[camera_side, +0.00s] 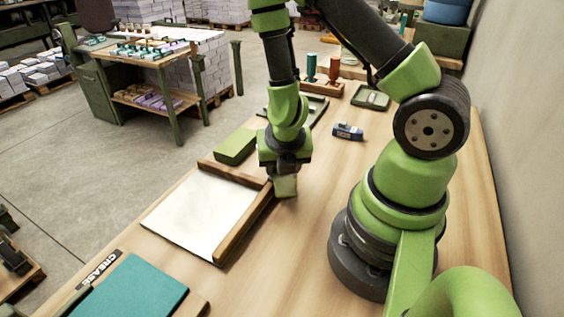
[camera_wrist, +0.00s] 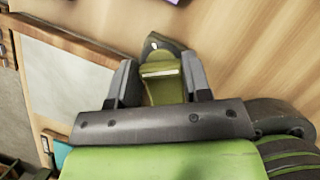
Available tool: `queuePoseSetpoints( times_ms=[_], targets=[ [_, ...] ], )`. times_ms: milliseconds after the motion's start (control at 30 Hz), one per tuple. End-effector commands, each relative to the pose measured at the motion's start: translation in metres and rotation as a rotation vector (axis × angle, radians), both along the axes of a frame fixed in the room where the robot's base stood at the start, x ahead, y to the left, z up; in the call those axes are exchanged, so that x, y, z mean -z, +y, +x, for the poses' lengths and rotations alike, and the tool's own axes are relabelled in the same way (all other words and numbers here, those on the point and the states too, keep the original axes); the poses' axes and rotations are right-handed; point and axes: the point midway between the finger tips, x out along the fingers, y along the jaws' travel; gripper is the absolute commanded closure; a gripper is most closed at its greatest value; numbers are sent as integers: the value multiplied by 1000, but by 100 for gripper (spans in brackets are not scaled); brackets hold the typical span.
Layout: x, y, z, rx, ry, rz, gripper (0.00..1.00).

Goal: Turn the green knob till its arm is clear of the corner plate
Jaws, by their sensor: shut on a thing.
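My gripper (camera_side: 285,188) points down at the corner of a wooden frame in the side view. In the wrist view my gripper (camera_wrist: 160,82) has its two grey fingers on either side of the olive-green knob (camera_wrist: 162,88) and is shut on it. A pale line shows across the knob. A pointed green part with a small light mark, seemingly the knob's arm (camera_wrist: 158,46), sticks out beyond the fingers. I cannot make out the corner plate; my gripper may hide it. Whether the arm overlaps it cannot be told.
The wooden frame (camera_side: 243,222) borders white sheets (camera_side: 200,215). A green block (camera_side: 235,147) sits at its far side. A blue device (camera_side: 348,132) and a small tray (camera_side: 370,98) lie behind. A teal pad (camera_side: 130,288) is at the front. Bare table lies right of the frame.

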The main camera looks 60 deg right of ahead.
Motion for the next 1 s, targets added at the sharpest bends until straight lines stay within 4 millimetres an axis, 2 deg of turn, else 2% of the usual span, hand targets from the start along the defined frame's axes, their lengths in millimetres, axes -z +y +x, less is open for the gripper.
queuePoseSetpoints(
  times_ms=[300, 733, 767, 800, 867, 1000],
  targets=[
    [-1, 0, 0, -81, -1, -1, 98],
    [-1, -1, 0, -88, -2, -2, 98],
    [-1, -1, 0, -88, -2, -2, 51],
    [-1, -1, 0, -88, -2, -2, 42],
    [0, -1, 0, -88, -2, -1, 30],
    [0, -1, 0, -88, -2, -1, 30]
  ],
)
